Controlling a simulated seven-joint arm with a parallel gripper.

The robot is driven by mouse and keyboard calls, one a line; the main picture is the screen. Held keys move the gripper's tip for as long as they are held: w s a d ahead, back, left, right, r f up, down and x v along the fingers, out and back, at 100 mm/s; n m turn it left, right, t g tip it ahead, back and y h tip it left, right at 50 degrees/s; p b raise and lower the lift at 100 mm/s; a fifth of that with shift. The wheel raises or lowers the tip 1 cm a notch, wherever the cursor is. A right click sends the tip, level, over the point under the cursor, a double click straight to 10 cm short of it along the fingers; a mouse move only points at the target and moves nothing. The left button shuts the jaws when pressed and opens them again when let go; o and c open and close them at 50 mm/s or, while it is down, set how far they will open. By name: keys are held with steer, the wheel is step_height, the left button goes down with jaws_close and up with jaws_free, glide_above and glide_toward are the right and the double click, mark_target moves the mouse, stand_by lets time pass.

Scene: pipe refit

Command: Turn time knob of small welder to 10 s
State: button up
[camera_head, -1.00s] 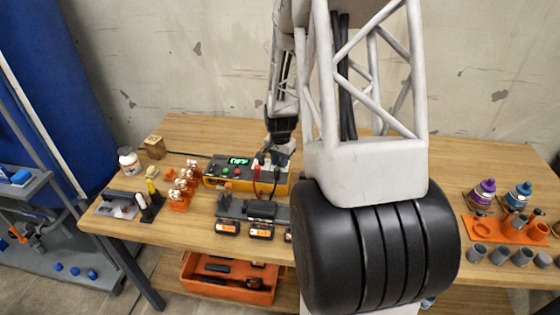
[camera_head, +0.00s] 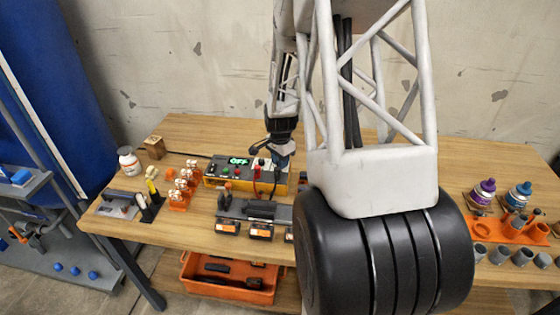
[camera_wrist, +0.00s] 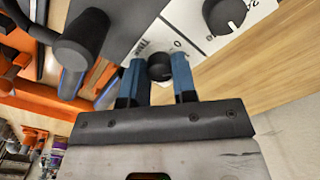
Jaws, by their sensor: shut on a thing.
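The small welder (camera_head: 222,183) is a yellow box with a dark top near the back middle of the table. Its green display (camera_head: 238,161) reads "OFF", with red and green buttons near it. In the wrist view, the black time knob (camera_wrist: 160,68) stands on a white panel, with "Time" and a "0" printed beside it. My gripper (camera_wrist: 157,76) has its two blue fingers on either side of this knob, shut on it. A larger black knob (camera_wrist: 225,14) with a white pointer line sits to the upper right. In the head view, my gripper (camera_head: 282,158) is over the welder's right end; the knob is hidden there.
Black and red cables run at the welder's front. A grey tray (camera_head: 232,208) and several orange-black battery packs (camera_head: 261,231) lie in front. Orange clamp-like pieces (camera_head: 180,195) and a white bottle (camera_head: 129,160) stand left. An orange holder (camera_head: 500,229) with bottles is far right.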

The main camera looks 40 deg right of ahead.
steer(key=o, duration=0.9)
steer(key=shift+r, duration=0.1)
steer(key=shift+r, duration=3.85)
